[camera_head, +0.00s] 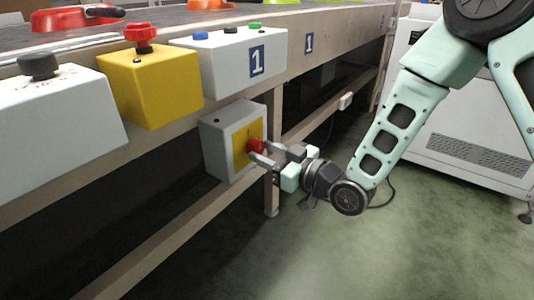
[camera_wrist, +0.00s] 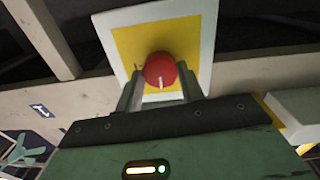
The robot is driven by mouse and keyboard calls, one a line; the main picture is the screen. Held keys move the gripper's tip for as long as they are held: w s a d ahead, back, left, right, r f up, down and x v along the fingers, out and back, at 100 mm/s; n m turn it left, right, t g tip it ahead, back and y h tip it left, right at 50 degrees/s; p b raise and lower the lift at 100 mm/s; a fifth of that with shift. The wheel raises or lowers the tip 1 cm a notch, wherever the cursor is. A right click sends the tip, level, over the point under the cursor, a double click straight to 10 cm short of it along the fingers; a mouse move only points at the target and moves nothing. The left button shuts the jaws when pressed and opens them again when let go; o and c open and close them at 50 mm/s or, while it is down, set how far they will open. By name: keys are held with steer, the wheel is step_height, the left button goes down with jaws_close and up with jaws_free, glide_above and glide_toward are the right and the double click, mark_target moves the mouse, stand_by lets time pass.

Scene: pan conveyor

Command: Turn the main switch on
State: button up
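The main switch is a light grey box with a yellow face (camera_head: 239,155), mounted under the conveyor's side. Its red rotary knob (camera_head: 255,146) also shows in the wrist view (camera_wrist: 160,70), with a white pointer mark towards the bottom of that picture. My gripper (camera_head: 262,152) is at the knob, facing the yellow plate. In the wrist view its two fingers (camera_wrist: 160,88) stand one on each side of the knob, apart from each other. They are very close to the knob; I cannot tell whether they touch it. The fingers hide part of the plate.
Above the switch, along the conveyor edge, are a white box with blue, black and green buttons (camera_head: 232,65), a yellow box with a red button (camera_head: 150,88) and a grey box with a black knob (camera_head: 55,115). A table leg (camera_head: 272,190) stands behind my gripper. Green floor is clear.

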steer(key=shift+c, duration=0.8)
steer(key=shift+m, duration=0.3)
steer(key=m+p, duration=0.2)
steer(key=p, duration=0.1)
steer(key=shift+r+m, duration=0.15)
steer(key=shift+m, duration=0.15)
steer(key=m+p, duration=0.3)
steer(key=m, duration=0.1)
steer(key=m+p, duration=0.3)
steer(key=m, duration=0.1)
steer(key=shift+s+m+p, duration=0.1)
steer(key=shift+m+p, duration=0.2)
steer(key=shift+m, duration=0.1)
steer(key=shift+m+g+p, duration=0.3)
steer(key=shift+m+p, duration=0.75)
steer(key=shift+m, duration=0.85)
